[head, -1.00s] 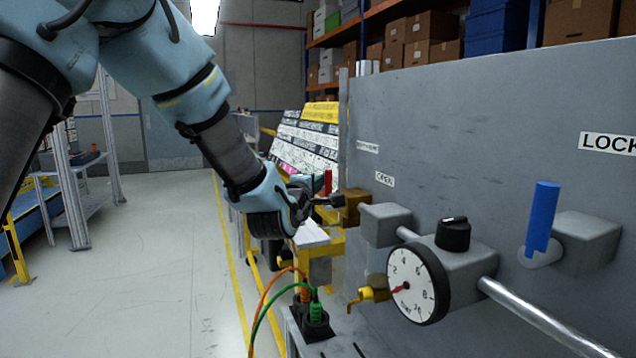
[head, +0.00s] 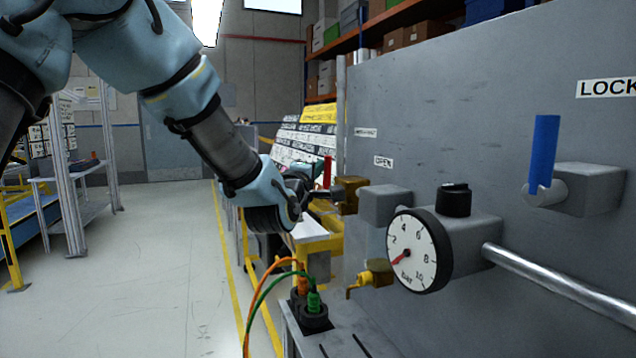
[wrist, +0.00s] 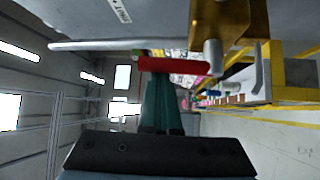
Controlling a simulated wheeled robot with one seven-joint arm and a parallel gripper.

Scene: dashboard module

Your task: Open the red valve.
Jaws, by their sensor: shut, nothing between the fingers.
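The red valve handle (head: 327,172) stands upright beside a brass valve body (head: 347,194) on the grey panel's far end. In the wrist view the red handle (wrist: 175,66) lies across the picture, with the brass body (wrist: 235,18) above it and to the right. My gripper (head: 316,191) is right at the handle, on its near-left side in the head view. In the wrist view my gripper's closed fingers (wrist: 160,85) end at the red handle. They hold nothing, and I cannot tell whether they touch it. An OPEN label (head: 384,162) is on the panel.
A pressure gauge (head: 413,250), a black knob (head: 454,200) and a blue lever (head: 543,155) are on the panel nearer to me. Orange and green cables (head: 262,290) rise from a socket below.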

